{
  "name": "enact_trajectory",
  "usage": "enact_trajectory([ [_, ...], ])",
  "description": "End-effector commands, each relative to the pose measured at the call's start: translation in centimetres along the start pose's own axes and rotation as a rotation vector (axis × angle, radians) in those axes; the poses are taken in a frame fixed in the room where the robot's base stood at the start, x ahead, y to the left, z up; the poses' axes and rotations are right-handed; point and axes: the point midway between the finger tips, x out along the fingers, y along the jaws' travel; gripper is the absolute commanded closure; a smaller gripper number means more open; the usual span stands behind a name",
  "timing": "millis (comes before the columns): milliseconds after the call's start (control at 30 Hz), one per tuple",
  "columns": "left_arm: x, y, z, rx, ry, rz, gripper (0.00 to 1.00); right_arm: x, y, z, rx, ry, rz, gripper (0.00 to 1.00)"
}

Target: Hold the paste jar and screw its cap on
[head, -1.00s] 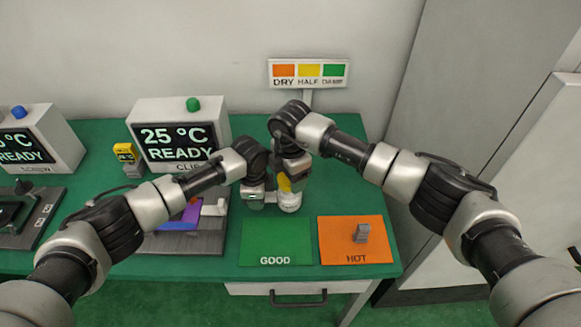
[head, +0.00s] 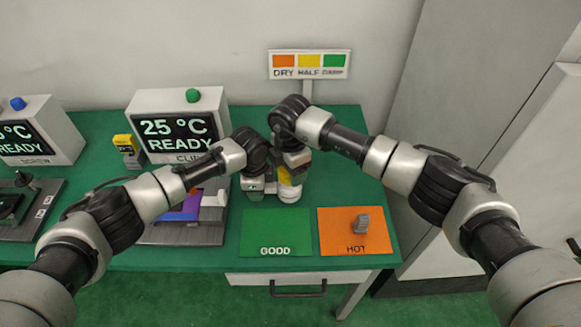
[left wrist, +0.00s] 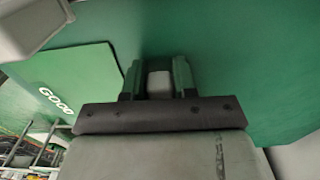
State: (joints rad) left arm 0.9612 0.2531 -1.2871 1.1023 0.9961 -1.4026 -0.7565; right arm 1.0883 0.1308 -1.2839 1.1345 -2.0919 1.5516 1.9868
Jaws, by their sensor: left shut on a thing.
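The white paste jar (head: 289,193) stands upright on the green table, behind the GOOD mat. My left gripper (head: 268,188) is shut on it from the left, low down. In the left wrist view the pale jar (left wrist: 160,84) shows between the two fingers (left wrist: 158,78). A yellow piece (head: 288,178), which looks like the cap, is right above the jar, under my right gripper (head: 291,170). The right gripper points down over the jar. Its fingertips are too small and covered to tell their opening, and whether the cap touches the jar is unclear.
A green GOOD mat (head: 276,244) and an orange HOT mat (head: 340,245) with a small grey block (head: 361,224) lie in front. A grey fixture with purple and white parts (head: 190,208) is to the left. A display box (head: 178,137) and a colour sign (head: 310,65) stand behind.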

Motion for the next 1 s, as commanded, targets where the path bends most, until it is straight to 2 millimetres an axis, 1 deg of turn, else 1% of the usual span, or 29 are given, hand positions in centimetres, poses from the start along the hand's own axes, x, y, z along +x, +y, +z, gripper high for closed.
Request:
enact_trajectory([
  [733,0.04,0.03,0.00,0.000,0.000,0.001,1.00,0.02,-0.01,0.02,0.000,0.000,0.000,0.59],
  [1000,0.04,0.03,0.00,0.000,0.000,0.001,1.00,0.53,-0.01,-0.01,0.000,0.000,0.000,0.59],
])
